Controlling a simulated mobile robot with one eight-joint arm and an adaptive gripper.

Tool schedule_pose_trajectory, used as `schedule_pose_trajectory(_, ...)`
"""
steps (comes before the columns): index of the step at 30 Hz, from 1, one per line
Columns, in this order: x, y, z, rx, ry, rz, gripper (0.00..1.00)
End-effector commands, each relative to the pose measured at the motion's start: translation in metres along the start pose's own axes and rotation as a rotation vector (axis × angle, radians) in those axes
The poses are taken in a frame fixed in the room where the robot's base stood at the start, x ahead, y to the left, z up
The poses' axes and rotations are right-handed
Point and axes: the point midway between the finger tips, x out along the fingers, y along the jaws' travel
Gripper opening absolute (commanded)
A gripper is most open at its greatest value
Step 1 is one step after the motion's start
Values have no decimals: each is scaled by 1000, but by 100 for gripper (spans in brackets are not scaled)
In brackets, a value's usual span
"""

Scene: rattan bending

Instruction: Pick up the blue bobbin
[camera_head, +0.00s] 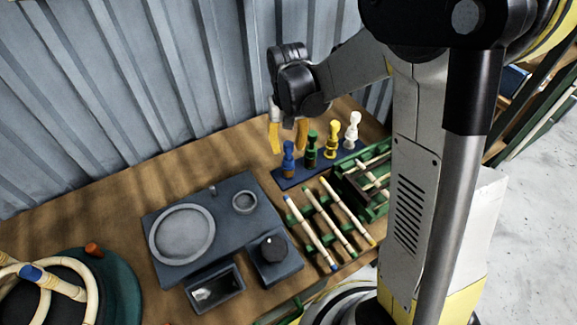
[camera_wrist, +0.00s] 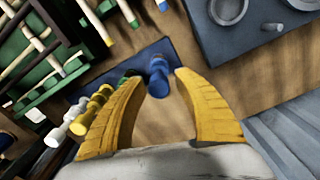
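The blue bobbin (camera_head: 288,160) stands upright at the left end of a row of bobbins on a dark blue base (camera_head: 285,183). It also shows in the wrist view (camera_wrist: 158,78), between the two yellow fingertips and seemingly beyond them. My gripper (camera_head: 288,136) is open above and close to the blue bobbin, with its fingers pointing down. In the wrist view my gripper (camera_wrist: 162,80) has a clear gap on both sides of the bobbin. I cannot tell whether the fingertips reach down to its height.
Green (camera_head: 311,150), yellow (camera_head: 333,139) and white (camera_head: 352,130) bobbins stand to the right on the same base. A green rack (camera_head: 345,222) with rattan sticks lies in front. A grey tray block (camera_head: 210,230) is to the left. A corrugated wall (camera_head: 150,90) rises behind the table.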

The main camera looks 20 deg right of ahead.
Motion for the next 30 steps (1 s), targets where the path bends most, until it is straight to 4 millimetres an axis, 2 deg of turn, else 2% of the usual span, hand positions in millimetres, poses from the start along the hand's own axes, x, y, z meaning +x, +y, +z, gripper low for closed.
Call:
schedule_pose_trajectory(4,13,1,-4,0,0,0,38)
schedule_pose_trajectory(9,41,2,-10,0,1,0,38)
schedule_pose_trajectory(12,52,2,-10,0,1,0,38)
schedule_pose_trajectory(19,51,2,-10,0,1,0,37)
schedule_pose_trajectory(22,51,2,-10,0,1,0,6)
schedule_pose_trajectory(23,51,2,-10,0,1,0,0)
schedule_pose_trajectory(30,51,2,-10,0,1,0,0)
